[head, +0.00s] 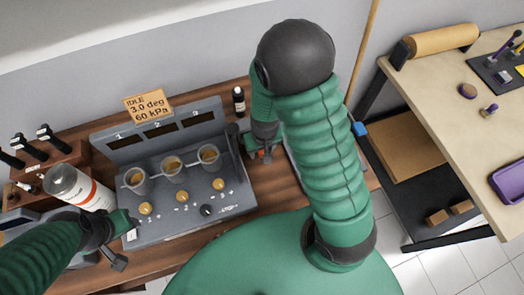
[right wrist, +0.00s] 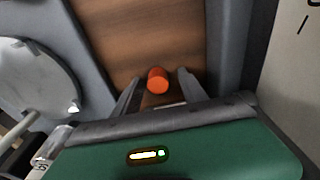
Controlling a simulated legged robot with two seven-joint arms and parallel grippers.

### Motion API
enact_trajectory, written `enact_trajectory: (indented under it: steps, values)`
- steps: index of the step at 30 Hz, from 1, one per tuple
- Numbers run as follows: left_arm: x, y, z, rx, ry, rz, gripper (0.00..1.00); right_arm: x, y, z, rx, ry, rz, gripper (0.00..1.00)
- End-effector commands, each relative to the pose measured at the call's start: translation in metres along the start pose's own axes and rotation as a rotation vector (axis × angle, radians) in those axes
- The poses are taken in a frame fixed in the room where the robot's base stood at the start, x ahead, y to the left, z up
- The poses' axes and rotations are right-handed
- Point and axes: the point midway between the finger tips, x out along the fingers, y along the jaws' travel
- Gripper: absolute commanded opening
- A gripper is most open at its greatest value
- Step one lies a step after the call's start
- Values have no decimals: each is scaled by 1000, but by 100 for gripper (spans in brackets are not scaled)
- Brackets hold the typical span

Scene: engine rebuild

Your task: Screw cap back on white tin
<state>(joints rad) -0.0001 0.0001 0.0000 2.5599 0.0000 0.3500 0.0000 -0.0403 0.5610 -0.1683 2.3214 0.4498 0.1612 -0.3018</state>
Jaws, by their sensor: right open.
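The white tin (head: 76,185) with an orange and grey label is at the left in the head view, leaning in the picture. Its lower end is close to my left gripper (head: 122,240); I cannot tell whether the jaws touch it. My right gripper (head: 262,154) is low over the bench, right of the grey test unit. In the right wrist view, my right gripper (right wrist: 158,88) is open, with an orange cap (right wrist: 157,79) between and just beyond its fingertips. The cap is over the brown wood and not gripped.
The grey test unit (head: 137,227) with several cups and knobs fills the middle of the wooden bench (head: 217,91). A small dark bottle (head: 238,100) stands behind my right gripper. A tool rack (head: 68,151) is at the left; a pale table (head: 440,100) is at the right.

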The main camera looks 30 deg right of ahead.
Motion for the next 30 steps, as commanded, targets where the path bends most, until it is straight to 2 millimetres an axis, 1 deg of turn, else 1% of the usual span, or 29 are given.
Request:
enact_trajectory:
  steps: [7,8,19,30]
  values:
    - [0,0,0,-1,0,0,44,0,3,0,1,0,-3,52]
    - [0,0,0,0,0,0,44,0,3,-1,1,0,-3,49]
    - [0,0,0,0,0,0,44,0,2,-1,1,0,-2,1]
    - [-1,0,0,0,0,0,44,-2,2,-1,0,0,-2,0]
